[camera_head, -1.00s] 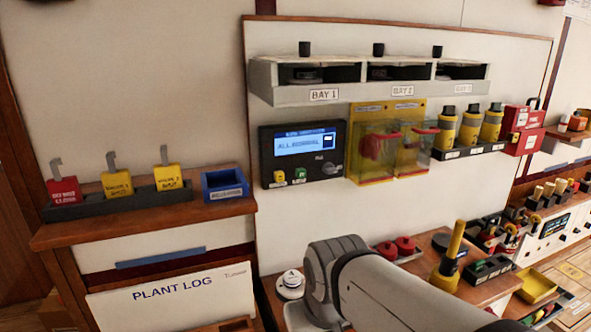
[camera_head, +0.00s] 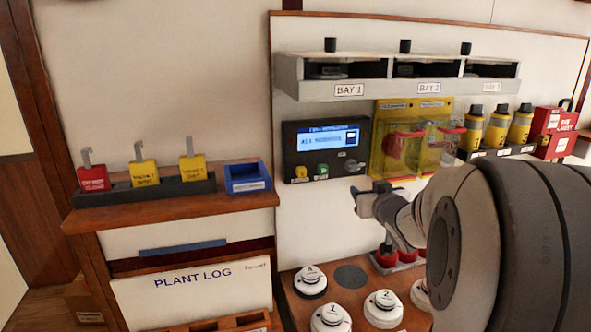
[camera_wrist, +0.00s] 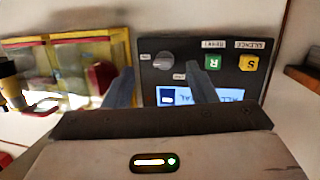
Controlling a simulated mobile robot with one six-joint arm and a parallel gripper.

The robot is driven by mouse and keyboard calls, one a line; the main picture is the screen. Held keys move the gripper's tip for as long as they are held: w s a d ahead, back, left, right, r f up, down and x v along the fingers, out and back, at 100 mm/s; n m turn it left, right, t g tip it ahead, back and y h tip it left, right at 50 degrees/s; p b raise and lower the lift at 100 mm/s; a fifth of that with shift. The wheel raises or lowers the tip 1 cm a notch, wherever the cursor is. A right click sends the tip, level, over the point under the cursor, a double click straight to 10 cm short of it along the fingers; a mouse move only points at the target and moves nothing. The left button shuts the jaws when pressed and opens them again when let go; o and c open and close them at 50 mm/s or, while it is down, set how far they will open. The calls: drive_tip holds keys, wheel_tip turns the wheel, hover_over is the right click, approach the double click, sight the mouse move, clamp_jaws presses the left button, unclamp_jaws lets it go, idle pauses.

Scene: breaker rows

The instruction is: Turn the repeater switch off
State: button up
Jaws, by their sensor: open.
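The black repeater panel (camera_head: 305,168) is on the white wall board, with a lit blue screen (camera_head: 328,140). A grey rotary knob (camera_head: 352,165) is at its lower right; its pointer direction is too small to tell. The panel also shows upside down in the wrist view (camera_wrist: 247,84), with the knob (camera_wrist: 163,61) between and beyond my fingertips. My gripper (camera_head: 362,198) is open and empty, just below and in front of the knob, apart from it as far as I can tell. In the wrist view my two fingers (camera_wrist: 160,76) stand apart, partly covering the screen.
Yellow boxes with clear covers and red handles (camera_head: 413,143) are right beside the panel. A shelf of bays (camera_head: 392,91) overhangs above. White round detectors (camera_head: 383,305) stand on the bench below. A blue tray (camera_head: 247,178) and hanging tags (camera_head: 145,174) are on the left ledge.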

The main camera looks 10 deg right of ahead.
sight(355, 168)
drive_tip(key=w+y, duration=0.1)
drive_tip(key=w, duration=0.2)
drive_tip(key=w+r+n+t+p, duration=0.1)
drive_tip(key=w, duration=0.2)
drive_tip(key=w+d+t+y, duration=0.1)
drive_tip(key=w, duration=0.2)
drive_tip(key=shift+w+r+y+p, duration=0.1)
drive_tip(key=shift+r+y+p, duration=0.15)
drive_tip(key=shift+y+p, duration=0.1)
drive_tip(key=shift+c, duration=0.3)
